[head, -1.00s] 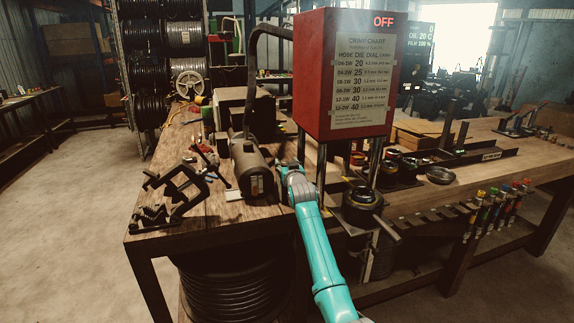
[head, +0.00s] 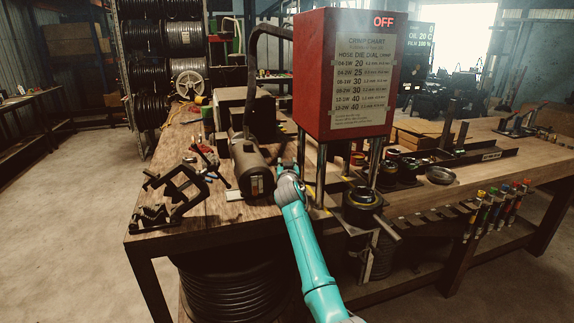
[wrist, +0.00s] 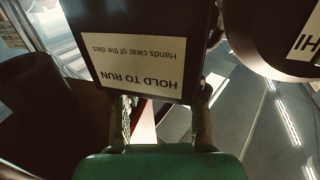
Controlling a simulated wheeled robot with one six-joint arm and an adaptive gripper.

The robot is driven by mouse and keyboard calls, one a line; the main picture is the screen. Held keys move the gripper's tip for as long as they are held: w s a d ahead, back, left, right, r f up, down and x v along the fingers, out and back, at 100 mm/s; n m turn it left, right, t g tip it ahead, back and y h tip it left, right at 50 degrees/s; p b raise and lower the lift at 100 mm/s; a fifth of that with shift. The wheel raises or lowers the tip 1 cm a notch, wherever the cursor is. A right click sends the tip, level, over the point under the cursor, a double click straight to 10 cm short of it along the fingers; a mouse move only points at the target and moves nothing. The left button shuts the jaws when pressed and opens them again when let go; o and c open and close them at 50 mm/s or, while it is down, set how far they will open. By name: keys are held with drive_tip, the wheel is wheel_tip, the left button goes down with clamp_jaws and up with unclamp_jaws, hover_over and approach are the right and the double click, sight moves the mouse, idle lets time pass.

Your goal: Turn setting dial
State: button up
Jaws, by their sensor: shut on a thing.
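My gripper (head: 287,168) is at the left of the red crimper (head: 320,75), near its left posts and right of the grey motor (head: 250,168). In the wrist view my gripper (wrist: 163,105) has its fingers on either side of the lower end of a dark box (wrist: 203,30). The box carries a label reading HOLD TO RUN, upside down in the picture. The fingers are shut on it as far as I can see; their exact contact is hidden. I cannot make out the setting dial in either view. The crimp chart (head: 362,72) is on the crimper's front, under a red OFF display.
A black die holder (head: 362,208) stands at the bench front below the crimper. A clamp (head: 175,197) sits at the bench's left end. A thick dark hose (head: 252,60) arches to the crimper. A dark rounded body (wrist: 270,40) is close at right in the wrist view.

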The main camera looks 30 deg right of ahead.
idle(0.4)
drive_tip(key=o, duration=1.2)
drive_tip(key=shift+c, duration=0.2)
drive_tip(key=v, duration=1.2)
drive_tip(key=shift+w+a+f, duration=0.1)
